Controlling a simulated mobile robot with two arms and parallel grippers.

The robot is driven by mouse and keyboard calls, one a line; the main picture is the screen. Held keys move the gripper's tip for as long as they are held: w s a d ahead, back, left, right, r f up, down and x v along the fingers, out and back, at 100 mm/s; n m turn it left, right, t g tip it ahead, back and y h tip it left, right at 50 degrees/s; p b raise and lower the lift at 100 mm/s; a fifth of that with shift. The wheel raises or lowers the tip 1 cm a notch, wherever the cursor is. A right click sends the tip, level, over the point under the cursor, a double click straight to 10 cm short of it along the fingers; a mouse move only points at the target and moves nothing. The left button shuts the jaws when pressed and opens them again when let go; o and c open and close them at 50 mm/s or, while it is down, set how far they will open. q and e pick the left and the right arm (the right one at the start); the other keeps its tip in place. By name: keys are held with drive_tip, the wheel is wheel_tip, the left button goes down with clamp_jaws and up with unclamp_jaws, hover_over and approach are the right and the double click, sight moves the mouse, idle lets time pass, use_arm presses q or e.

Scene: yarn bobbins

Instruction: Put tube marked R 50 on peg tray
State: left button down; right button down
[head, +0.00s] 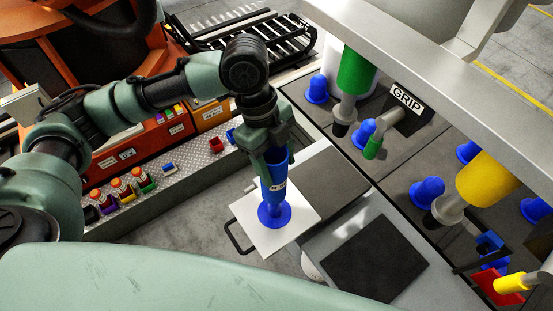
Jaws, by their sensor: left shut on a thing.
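My left gripper (274,156) is shut on a blue tube (275,183) and holds it upright. The tube has a small white label whose print is too small to read. Directly below is the white peg tray (245,209) with a black wire handle at its left. A blue round peg base (275,217) stands on the tray under the tube. The tube's lower end overlaps the peg in this view, and I cannot tell whether it is around the peg or just above it. My right gripper is not in view.
A dark square mat (372,257) lies to the right of the tray. Blue pegs (427,190) stand on dark panels at the right, below a grey beam (440,75) with green and yellow rollers.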

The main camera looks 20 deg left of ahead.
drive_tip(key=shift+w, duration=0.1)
use_arm(q)
drive_tip(key=shift+f, duration=1.55)
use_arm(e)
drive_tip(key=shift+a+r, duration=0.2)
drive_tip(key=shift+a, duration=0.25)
